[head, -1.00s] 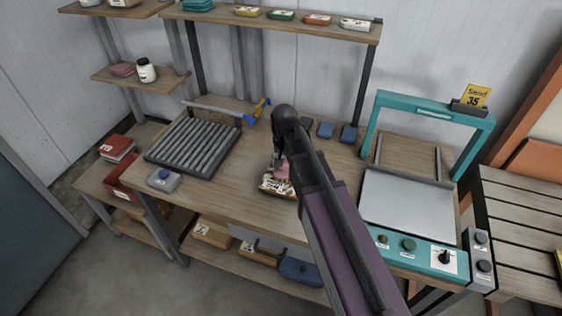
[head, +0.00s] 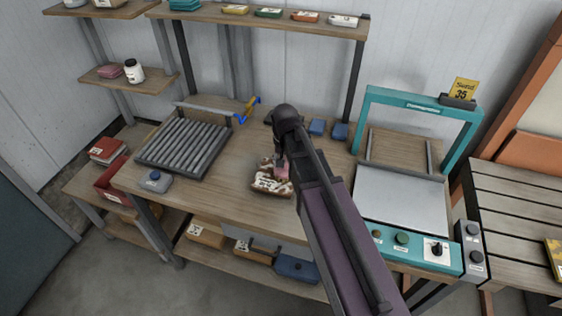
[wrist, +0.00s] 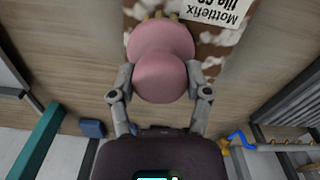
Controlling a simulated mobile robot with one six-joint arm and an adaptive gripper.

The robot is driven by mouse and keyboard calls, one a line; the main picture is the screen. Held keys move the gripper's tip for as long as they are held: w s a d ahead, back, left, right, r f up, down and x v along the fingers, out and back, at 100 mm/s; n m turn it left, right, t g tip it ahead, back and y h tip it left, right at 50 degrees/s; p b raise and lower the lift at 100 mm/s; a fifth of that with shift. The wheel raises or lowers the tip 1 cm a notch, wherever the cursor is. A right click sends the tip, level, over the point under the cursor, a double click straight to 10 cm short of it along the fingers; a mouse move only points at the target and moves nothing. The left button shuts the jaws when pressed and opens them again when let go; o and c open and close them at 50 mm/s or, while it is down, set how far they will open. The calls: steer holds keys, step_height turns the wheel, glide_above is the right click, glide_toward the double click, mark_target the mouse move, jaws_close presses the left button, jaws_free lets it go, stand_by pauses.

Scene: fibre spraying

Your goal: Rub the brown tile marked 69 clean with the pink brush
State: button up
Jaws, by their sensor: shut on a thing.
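The brown tile (head: 262,186), mottled with white patches, lies on the wooden workbench in the head view. In the wrist view the tile (wrist: 208,42) shows at the top, with a white label reading "Mottlefix tile" and a number that is partly cut off. The pink brush (head: 283,173) is at the tile's right part. In the wrist view the brush (wrist: 160,70) sits between the two fingers of my gripper (wrist: 160,95), which is shut on it. Its bristle tips lie over the tile; whether they press on it is hard to tell.
A blue-and-yellow tool (head: 248,110) lies behind. A teal-framed machine (head: 370,120) stands right. Bare bench surrounds the tile.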

steer(key=shift+s+d, duration=0.3)
steer(key=shift+d, duration=0.6)
steer(key=shift+a, duration=0.1)
steer(key=shift+w+a, duration=0.25)
steer(key=shift+a, duration=0.45)
steer(key=shift+w+a, duration=0.25)
steer(key=shift+a, duration=0.4)
steer(key=shift+w+a+f, duration=0.1)
steer(key=shift+w+a, duration=0.15)
steer(key=shift+a, duration=0.45)
steer(key=shift+w+a, duration=0.2)
steer(key=shift+a, duration=0.5)
